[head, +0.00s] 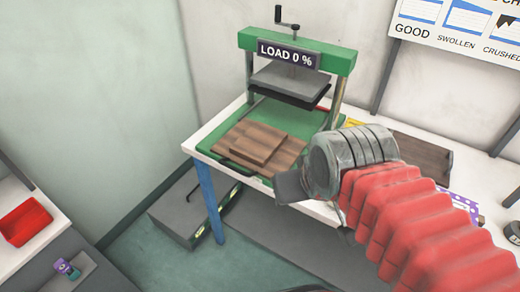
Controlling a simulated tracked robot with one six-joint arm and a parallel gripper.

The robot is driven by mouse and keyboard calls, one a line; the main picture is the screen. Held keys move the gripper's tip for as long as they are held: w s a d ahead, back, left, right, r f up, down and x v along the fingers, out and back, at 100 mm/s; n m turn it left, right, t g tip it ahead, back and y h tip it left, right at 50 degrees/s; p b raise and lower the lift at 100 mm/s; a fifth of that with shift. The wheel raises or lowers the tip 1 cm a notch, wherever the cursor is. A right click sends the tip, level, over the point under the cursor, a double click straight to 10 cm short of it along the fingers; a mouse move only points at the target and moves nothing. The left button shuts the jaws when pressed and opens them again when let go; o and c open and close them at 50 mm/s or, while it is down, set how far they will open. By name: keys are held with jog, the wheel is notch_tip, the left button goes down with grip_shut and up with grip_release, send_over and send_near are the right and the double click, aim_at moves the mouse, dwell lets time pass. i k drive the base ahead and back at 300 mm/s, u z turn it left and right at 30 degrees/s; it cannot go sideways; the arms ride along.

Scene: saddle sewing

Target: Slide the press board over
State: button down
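A green press (346,62) stands on the white table, with a sign reading "LOAD 0 %". Its dark platen (290,84) hangs raised above the green base (315,119). A brown wooden board (240,137) lies on the front of the base, with a smaller wooden block (258,151) on top. A darker board (425,155) lies farther right on the table, partly hidden by my arm. I cannot tell which one is the press board. My gripper (290,187) is in front of the table's front edge, right of the wooden block; its fingers are too unclear to read.
A wall chart (460,25) shows "GOOD", "SWOLLEN" and "CRUSHED". A purple patterned item (462,205) and a dark round item (512,231) are at the right. A red tray (20,222) sits at the far left. A grey box (185,212) is on the floor by the blue table leg (209,197).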

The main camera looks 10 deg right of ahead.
aim_at(265, 151)
jog(key=k, duration=1.35)
jog(key=u, duration=0.1)
jog(key=i, duration=0.45)
jog(key=u, duration=0.65)
jog(key=i, duration=1.45)
jog(key=u, duration=0.15)
